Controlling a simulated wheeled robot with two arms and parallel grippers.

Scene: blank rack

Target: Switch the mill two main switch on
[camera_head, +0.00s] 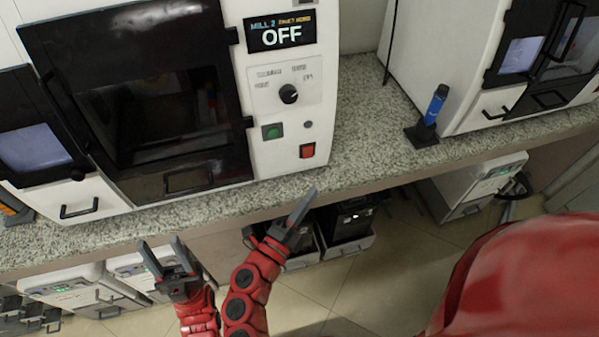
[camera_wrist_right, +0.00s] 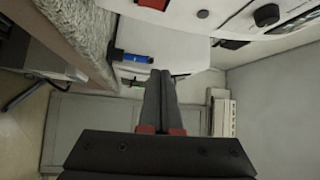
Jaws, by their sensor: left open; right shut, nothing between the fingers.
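The mill two machine (camera_head: 246,165) stands on the counter, and its display (camera_head: 282,34) reads "MILL 2" and "OFF". A red switch (camera_head: 307,150) sits low on its front panel. Part of the switch (camera_wrist_right: 153,3) shows at the top edge of the right wrist view. My right gripper (camera_head: 309,192) is shut and empty, in front of and below the red switch, apart from it. Its closed fingers (camera_wrist_right: 160,76) also show in the right wrist view. My left gripper (camera_head: 162,243) is open and empty, further left, near the counter's front edge.
The panel also has a black knob (camera_head: 288,93), a green button (camera_head: 271,132) and a small grey button (camera_head: 308,125). A blue tube on a black stand (camera_head: 434,108) is on the counter to the right, beside another white machine (camera_head: 465,65). Equipment stands under the counter.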

